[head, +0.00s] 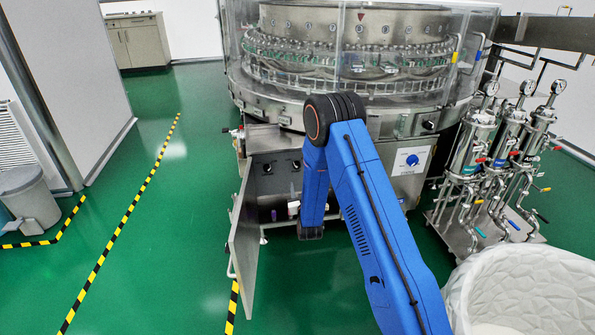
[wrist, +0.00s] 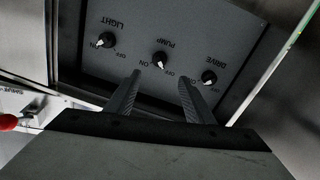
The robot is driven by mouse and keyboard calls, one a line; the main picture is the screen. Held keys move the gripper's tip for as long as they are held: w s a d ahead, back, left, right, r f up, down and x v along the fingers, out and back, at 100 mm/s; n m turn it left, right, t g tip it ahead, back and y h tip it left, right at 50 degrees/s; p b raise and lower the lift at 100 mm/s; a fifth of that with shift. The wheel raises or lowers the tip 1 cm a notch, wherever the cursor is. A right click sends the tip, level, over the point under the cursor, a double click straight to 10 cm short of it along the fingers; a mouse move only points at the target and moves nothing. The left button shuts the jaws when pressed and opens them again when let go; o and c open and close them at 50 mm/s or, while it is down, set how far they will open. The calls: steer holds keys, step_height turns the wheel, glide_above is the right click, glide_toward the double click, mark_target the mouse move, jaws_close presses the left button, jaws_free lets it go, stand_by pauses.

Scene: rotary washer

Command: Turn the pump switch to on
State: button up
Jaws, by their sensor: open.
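The pump switch (wrist: 160,61) is a black knob with a white pointer mark, in the middle of a grey panel (wrist: 190,30) whose lettering appears upside down in the wrist view. Its pointer shows at the knob's lower side, between the small ON and OFF labels; I cannot tell surely which it marks. My gripper (wrist: 159,78) is open and empty. Its two fingers point at the panel, with their tips just below the pump switch and on either side of it. No contact is visible. In the head view my arm hides the switch and the fingers.
The light switch (wrist: 106,40) and the drive switch (wrist: 209,78) flank the pump switch closely. An open cabinet door (head: 243,240) stands left of my arm. The washer (head: 350,50) rises above. Filter canisters (head: 475,145) and a white bin (head: 525,285) stand right.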

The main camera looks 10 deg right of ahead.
mark_target(297, 168)
steer(key=w, duration=0.8)
steer(key=w+d, duration=0.1)
steer(key=w, duration=0.4)
steer(key=c, duration=1)
